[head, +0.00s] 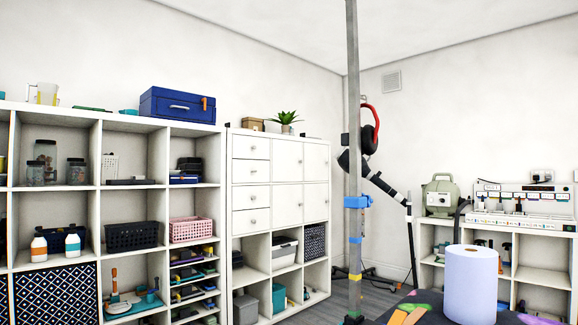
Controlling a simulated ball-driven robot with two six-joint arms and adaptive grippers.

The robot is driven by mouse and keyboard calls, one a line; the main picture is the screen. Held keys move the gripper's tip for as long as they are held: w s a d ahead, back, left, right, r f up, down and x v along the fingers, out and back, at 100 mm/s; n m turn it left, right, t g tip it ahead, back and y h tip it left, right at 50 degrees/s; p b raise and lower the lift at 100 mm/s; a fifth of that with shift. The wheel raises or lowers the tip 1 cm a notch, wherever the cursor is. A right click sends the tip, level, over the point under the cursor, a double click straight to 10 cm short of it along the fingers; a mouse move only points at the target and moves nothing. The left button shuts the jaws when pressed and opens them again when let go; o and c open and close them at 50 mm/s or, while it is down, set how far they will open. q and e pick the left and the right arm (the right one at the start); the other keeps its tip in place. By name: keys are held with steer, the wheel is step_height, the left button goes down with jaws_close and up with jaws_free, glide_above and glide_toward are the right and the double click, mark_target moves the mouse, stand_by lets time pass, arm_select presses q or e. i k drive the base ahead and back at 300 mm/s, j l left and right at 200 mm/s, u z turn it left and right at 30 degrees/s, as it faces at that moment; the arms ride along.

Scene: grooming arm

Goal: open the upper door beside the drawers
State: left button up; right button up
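A white cabinet (279,133) stands against the back wall, to the right of the open shelving. Its upper left part has a column of drawers (251,147) with small round knobs, all shut. Right beside the drawers is an upper door (287,159), flat white and shut flush. Another upper door (316,161) is to its right, and lower doors (288,208) sit beneath; these look shut too. The door handles are too small to make out clearly. Neither of my grippers is in view.
A grey upright pole (353,90) with blue clamps stands right of the cabinet, with red headphones (371,129) near it. A paper roll (470,284) stands on a surface in the right foreground. Open shelving (136,127) fills the left. Grey floor shows behind the pole.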

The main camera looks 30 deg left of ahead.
mark_target(287, 157)
steer(key=i+j+u, duration=0.15)
steer(key=j+u, duration=0.15)
steer(key=j, duration=0.15)
steer(key=i+j+u, duration=0.3)
steer(key=j, duration=0.15)
steer(key=i+j+u, duration=0.15)
steer(key=j+u, duration=0.15)
steer(key=i+j+u, duration=0.5)
steer(key=i+j, duration=0.15)
steer(key=i+j+u, duration=0.1)
steer(key=i, duration=0.35)
steer(key=i+z, duration=0.75)
steer(key=i+j+z, duration=0.15)
steer(key=z, duration=0.2)
steer(key=i+l+z, duration=0.2)
steer(key=i+z, duration=0.25)
steer(key=i, duration=0.5)
steer(key=i+j+z, duration=0.1)
steer(key=i+z, duration=0.35)
steer(key=i, duration=0.45)
